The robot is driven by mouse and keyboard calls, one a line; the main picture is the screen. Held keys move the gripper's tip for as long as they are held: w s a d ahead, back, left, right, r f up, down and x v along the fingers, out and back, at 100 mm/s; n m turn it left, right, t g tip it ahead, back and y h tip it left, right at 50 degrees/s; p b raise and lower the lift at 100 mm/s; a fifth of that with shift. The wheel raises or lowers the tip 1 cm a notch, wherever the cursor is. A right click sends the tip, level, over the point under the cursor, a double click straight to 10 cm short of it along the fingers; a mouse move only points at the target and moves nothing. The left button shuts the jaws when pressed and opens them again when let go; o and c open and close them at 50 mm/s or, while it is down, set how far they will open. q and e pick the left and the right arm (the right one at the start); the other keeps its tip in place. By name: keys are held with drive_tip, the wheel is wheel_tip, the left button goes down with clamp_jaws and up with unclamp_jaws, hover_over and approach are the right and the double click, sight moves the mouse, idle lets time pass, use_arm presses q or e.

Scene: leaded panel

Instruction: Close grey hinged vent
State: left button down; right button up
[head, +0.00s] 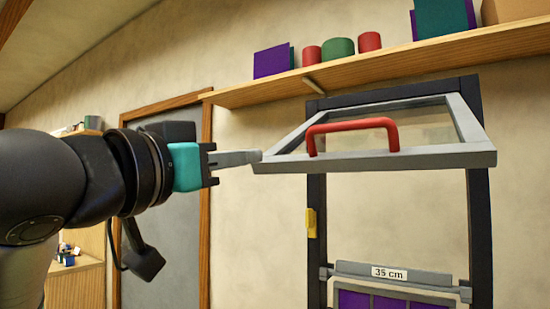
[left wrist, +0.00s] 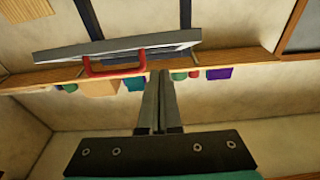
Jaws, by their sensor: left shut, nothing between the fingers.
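The grey hinged vent (head: 430,159) stands open in the head view, swung out from the top of a dark upright frame (head: 482,235). Its free front bar carries a red handle (head: 352,124). My left gripper (head: 256,156) is shut and empty. Its fingertips are at the vent's left front corner in the head view; I cannot tell whether they touch it. In the left wrist view, which looks upside down, the vent (left wrist: 70,52) and handle (left wrist: 115,71) lie beyond and left of the fingertips (left wrist: 160,75). My right gripper is not in view.
A wooden shelf (head: 400,66) with books and red and green jars runs behind, above the vent. A yellow piece (head: 311,222) sits on the left post. A grey bar labelled "35 cm" (head: 389,272) and a purple panel (head: 355,299) are below. The frame's middle looks open.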

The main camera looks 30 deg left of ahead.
use_arm(q)
wheel_tip(320, 180, up, 3)
drive_tip(key=s, duration=0.3)
drive_tip(key=p, duration=1)
approach(275, 155)
drive_tip(key=w+d+r, duration=0.2)
drive_tip(key=d+r, duration=0.2)
drive_tip(key=r, duration=0.1)
drive_tip(key=shift+n+t, duration=0.3)
drive_tip(key=shift+t, duration=0.1)
drive_tip(key=shift+w+d+f+b, duration=0.1)
drive_tip(key=shift+w+f+b, duration=0.1)
drive_tip(key=shift+f, duration=0.45)
drive_tip(key=shift+w+f+b, duration=0.2)
drive_tip(key=shift+w+f, duration=0.05)
drive_tip(key=shift+f, duration=0.4)
drive_tip(key=shift+w+d+f+b, duration=0.1)
drive_tip(key=shift+w+f+b, duration=0.1)
drive_tip(key=shift+f, duration=0.45)
